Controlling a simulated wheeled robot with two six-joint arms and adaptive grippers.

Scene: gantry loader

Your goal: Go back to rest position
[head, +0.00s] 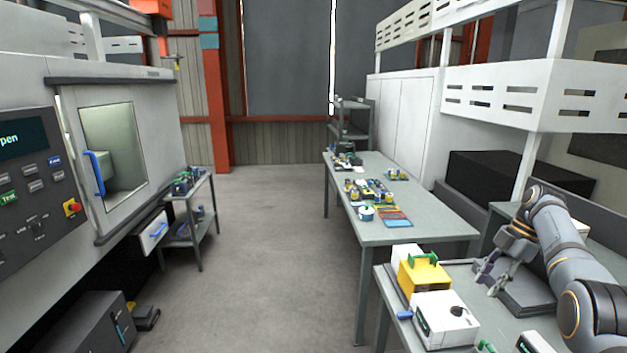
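My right gripper (487,277) is low over the near right table, at the end of my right arm, which comes in from the right edge. Its fingers look spread, with nothing seen between them. It is just to the right of a yellow box with a green handle (423,275). A dark flat block (527,288) lies below and beside my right arm; I cannot tell whether the gripper touches it. My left gripper is not in view.
White boxes (445,319) stand on the near table (384,284). A longer table (440,222) with small parts stands behind it. A machine with a blue door handle (94,173) and a small cart (197,222) are at left. The floor between (270,260) is clear.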

